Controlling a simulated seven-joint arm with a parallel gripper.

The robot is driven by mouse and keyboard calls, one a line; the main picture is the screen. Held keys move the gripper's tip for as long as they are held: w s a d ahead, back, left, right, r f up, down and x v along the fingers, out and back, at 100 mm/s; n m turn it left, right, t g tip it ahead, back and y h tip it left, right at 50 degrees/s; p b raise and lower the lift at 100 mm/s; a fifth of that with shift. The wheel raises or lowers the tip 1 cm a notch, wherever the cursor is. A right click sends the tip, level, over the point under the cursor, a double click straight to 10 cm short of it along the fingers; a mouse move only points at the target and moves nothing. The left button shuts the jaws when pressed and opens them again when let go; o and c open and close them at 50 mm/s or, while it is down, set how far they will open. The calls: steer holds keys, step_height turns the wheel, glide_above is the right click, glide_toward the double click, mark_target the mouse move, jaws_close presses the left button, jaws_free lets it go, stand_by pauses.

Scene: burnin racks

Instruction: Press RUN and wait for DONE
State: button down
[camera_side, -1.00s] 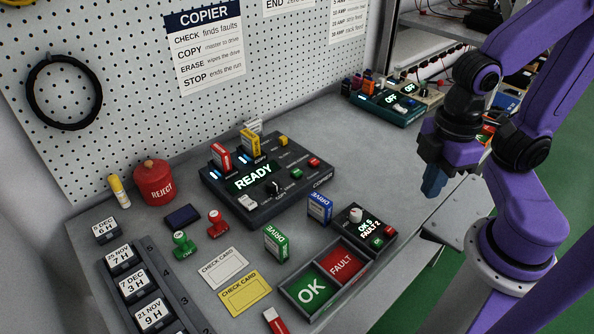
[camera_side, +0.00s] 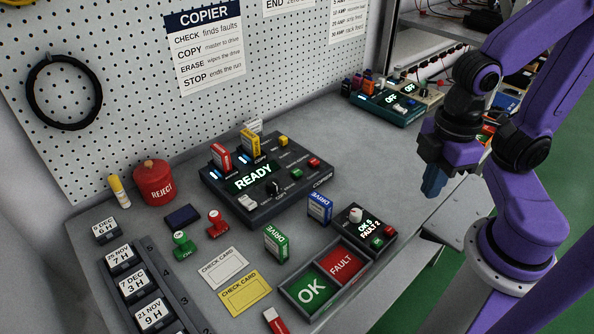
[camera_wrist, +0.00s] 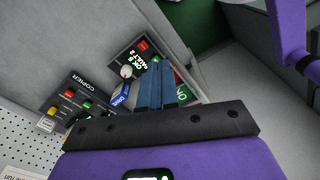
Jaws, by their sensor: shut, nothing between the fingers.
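The copier (camera_side: 285,198) is a dark box on the bench, its display lit with READY. A red drive (camera_side: 221,157) and a yellow drive (camera_side: 250,143) stand in its top. A green button (camera_side: 296,174) and a red button (camera_side: 314,162) sit on its right part; their labels are too small to read. It also shows in the wrist view (camera_wrist: 88,82). My gripper (camera_side: 433,186) is shut and empty, held to the right of the copier and apart from it. Its blue fingers (camera_wrist: 157,88) show in the wrist view.
A small counter box (camera_side: 352,222) reads OK 5, FAULT 2. A tray (camera_side: 308,312) has OK and FAULT bays. A blue drive (camera_side: 320,207) and a green drive (camera_side: 275,242) stand loose. A red REJECT pot (camera_side: 153,184) stands at left. Bare bench lies right of the copier.

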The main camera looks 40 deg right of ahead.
steer(key=m+t+y, duration=0.5)
steer(key=m+t, duration=0.2)
steer(key=m, duration=0.7)
glide_above(300, 171)
steer(key=shift+s+f, duration=0.1)
steer(key=shift+f, duration=1.2)
steer(key=shift+f, duration=4.4)
steer(key=shift+f, duration=0.2)
steer(key=shift+f, duration=0.25)
